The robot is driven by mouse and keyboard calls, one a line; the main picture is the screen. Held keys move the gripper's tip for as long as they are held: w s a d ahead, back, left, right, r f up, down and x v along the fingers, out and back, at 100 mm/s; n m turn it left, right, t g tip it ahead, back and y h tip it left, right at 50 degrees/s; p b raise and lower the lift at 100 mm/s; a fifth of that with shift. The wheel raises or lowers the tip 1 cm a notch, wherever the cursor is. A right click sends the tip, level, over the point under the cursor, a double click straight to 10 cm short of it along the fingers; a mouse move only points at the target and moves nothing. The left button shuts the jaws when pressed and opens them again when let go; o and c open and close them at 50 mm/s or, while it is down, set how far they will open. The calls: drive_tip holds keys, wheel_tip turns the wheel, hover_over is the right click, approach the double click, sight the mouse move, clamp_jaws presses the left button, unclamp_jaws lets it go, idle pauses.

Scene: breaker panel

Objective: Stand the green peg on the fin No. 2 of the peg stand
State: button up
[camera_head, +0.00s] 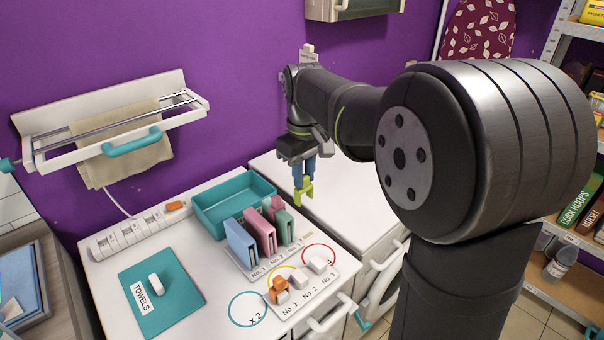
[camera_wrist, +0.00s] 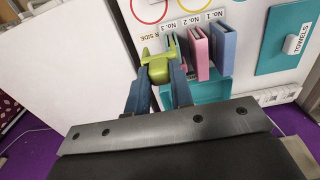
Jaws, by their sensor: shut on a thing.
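The green peg (camera_head: 304,190) is held at the tips of my gripper (camera_head: 303,172), above the white top right of the teal tray. In the wrist view the green peg (camera_wrist: 159,70) sits between the blue fingers of my gripper (camera_wrist: 158,80). The peg stand (camera_head: 311,298) is near the front edge of the counter, with labels No. 1, No. 2 and No. 3. An orange peg (camera_head: 278,291) sits on fin No. 1. The white fin No. 2 (camera_head: 299,281) and fin No. 3 (camera_head: 318,263) are bare. The peg is well apart from the stand.
Blue (camera_head: 240,243), pink (camera_head: 261,234) and green (camera_head: 283,224) upright cases stand in a numbered rack behind the peg stand. A teal tray (camera_head: 212,222), a power strip (camera_head: 135,234) and a teal towels lid (camera_head: 178,302) lie around them. The white top (camera_head: 345,205) below my gripper is clear.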

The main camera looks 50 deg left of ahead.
sight(304, 176)
clamp_jaws()
drive_tip(key=shift+r, duration=3)
drive_tip(key=s+d+f, duration=0.7)
drive_tip(key=f, duration=0.5)
drive_tip(key=shift+s+d, duration=0.2)
drive_tip(key=shift+s, duration=0.2)
wheel_tip(304, 176, down, 7)
drive_tip(key=shift+f, duration=2.2)
